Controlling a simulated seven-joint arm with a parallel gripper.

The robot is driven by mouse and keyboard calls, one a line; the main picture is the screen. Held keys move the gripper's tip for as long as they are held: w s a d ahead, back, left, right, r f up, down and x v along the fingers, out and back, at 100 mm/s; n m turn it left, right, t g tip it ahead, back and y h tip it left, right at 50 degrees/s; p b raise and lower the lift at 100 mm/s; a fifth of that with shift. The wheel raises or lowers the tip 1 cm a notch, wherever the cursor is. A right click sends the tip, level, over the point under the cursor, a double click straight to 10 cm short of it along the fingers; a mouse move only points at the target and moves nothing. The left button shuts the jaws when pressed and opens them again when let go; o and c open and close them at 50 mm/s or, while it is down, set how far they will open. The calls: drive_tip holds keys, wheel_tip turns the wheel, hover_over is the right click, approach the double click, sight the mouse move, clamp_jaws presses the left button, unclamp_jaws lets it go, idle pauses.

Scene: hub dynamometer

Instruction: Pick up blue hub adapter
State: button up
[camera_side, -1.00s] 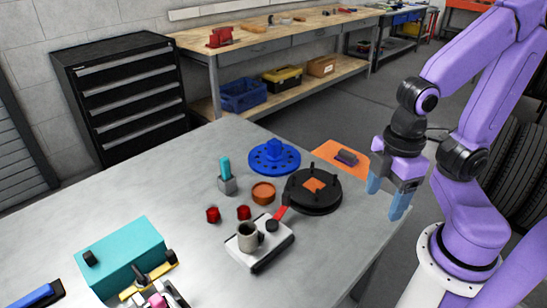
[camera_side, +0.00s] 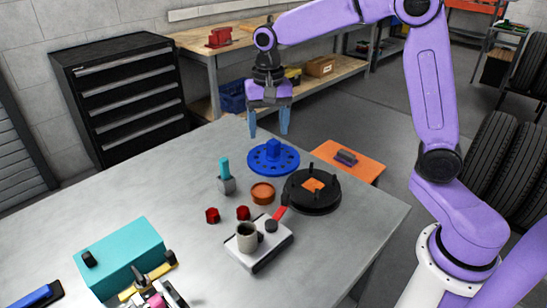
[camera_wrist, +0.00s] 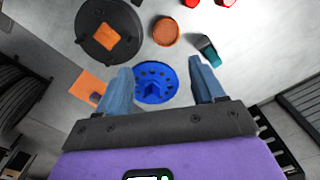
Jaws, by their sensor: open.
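The blue hub adapter (camera_side: 284,162) is a round flange with a ring of holes and a raised block in its middle. It lies flat near the far edge of the grey table (camera_side: 120,190). My gripper (camera_side: 270,132) is open and empty, above the adapter with its fingers pointing down. In the wrist view the adapter (camera_wrist: 168,80) shows between the two spread fingertips of my gripper (camera_wrist: 160,72), and nothing is held.
A black round fixture with pegs (camera_side: 325,203) stands right of the adapter. An orange dish (camera_side: 262,194), a teal-handled tool (camera_side: 225,178), red parts (camera_side: 212,215) and a mug (camera_side: 246,238) on a scale sit nearer. An orange board (camera_side: 365,170) lies beyond.

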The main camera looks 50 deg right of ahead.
drive_tip(key=w+d+f+m, duration=0.1)
drive_tip(key=w+d+m, duration=0.5)
drive_tip(key=w, duration=0.2)
drive_tip(key=m, duration=0.6)
hover_over(273, 141)
wheel_tip(273, 141, down, 2)
wheel_tip(273, 141, down, 12)
drive_tip(key=shift+w+a+r, duration=0.1)
drive_tip(key=shift+w+r, duration=0.05)
drive_tip(key=shift+r, duration=0.05)
drive_tip(key=shift+s+f, duration=0.15)
drive_tip(key=shift+f, duration=1.2)
drive_tip(key=shift+s+f, duration=0.1)
drive_tip(key=shift+f, duration=1.2)
drive_tip(key=shift+r, duration=0.1)
clamp_jaws()
